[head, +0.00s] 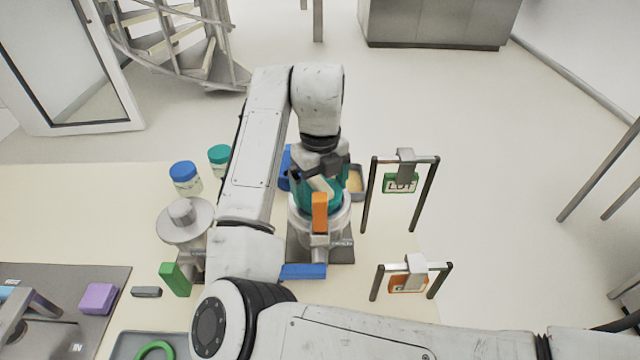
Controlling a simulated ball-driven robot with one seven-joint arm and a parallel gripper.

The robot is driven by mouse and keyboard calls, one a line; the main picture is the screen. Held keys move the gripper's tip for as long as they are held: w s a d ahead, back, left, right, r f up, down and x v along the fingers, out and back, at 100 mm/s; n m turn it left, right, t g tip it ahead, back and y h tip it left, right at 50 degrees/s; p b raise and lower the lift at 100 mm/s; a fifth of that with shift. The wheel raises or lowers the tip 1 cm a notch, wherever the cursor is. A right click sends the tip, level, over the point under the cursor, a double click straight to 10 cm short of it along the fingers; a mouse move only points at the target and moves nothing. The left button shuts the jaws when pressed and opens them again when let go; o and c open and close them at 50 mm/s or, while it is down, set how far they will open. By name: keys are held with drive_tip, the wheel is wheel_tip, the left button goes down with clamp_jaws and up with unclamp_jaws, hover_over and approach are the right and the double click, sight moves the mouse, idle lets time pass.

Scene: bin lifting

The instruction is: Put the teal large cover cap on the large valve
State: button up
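The teal large cover cap (334,197) is at the top of the large valve (338,222), below my gripper (321,184). The cap looks to be over the valve's top, but whether it is seated or held just above cannot be told. The large valve is grey with an upright orange handle (320,212) in front and stands on a dark base plate (341,251). My gripper points down at the cap. Its fingers are partly hidden by the wrist, so whether they grip the cap is unclear.
Left of my arm stand another grey valve (185,222) with a green handle (175,279), and jars with blue (184,172) and teal (220,154) lids. Stands with a green tag (401,184) and an orange tag (408,284) are close on the right. A blue bar (303,271) lies in front.

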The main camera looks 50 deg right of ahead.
drive_tip(key=shift+f, duration=0.4)
idle(1.1)
drive_tip(key=o, duration=0.6)
drive_tip(key=shift+r+p, duration=2.2)
drive_tip(key=shift+r, duration=1.05)
drive_tip(key=shift+d, duration=0.15)
